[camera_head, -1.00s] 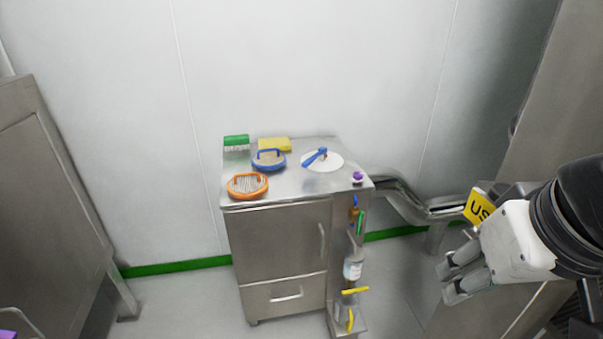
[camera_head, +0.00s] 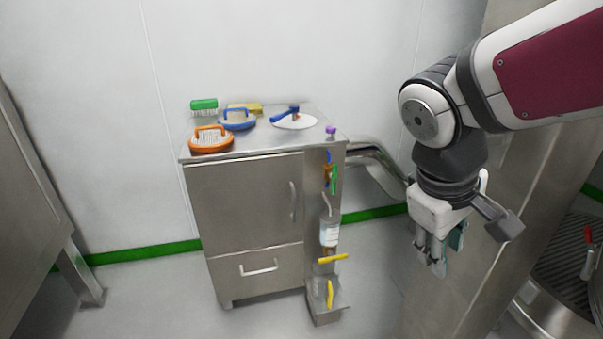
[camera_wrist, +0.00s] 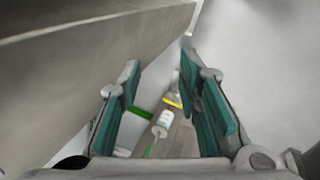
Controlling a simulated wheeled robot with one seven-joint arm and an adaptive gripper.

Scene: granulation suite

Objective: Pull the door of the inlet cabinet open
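No label in view says which cabinet is the inlet cabinet. A low steel cabinet (camera_head: 222,278) stands by the back wall, its door (camera_head: 240,205) shut above a drawer (camera_head: 262,275). The door's vertical handle (camera_head: 293,200) is near its right edge. A tall steel unit (camera_head: 470,230) stands at the right, partly hidden behind my arm; no door or handle can be made out on it. My gripper (camera_head: 432,258) hangs in front of this unit, right of the low cabinet and apart from it. In the wrist view, the fingers (camera_wrist: 158,75) are apart with nothing between them.
Brushes, including an orange one (camera_head: 211,140), and a white disc (camera_head: 294,121) lie on the low cabinet. A side rack (camera_head: 325,300) holds a bottle (camera_head: 329,232) and yellow tools. A bent pipe (camera_head: 375,165) runs behind. Another steel unit (camera_head: 30,220) stands left. Floor in front is clear.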

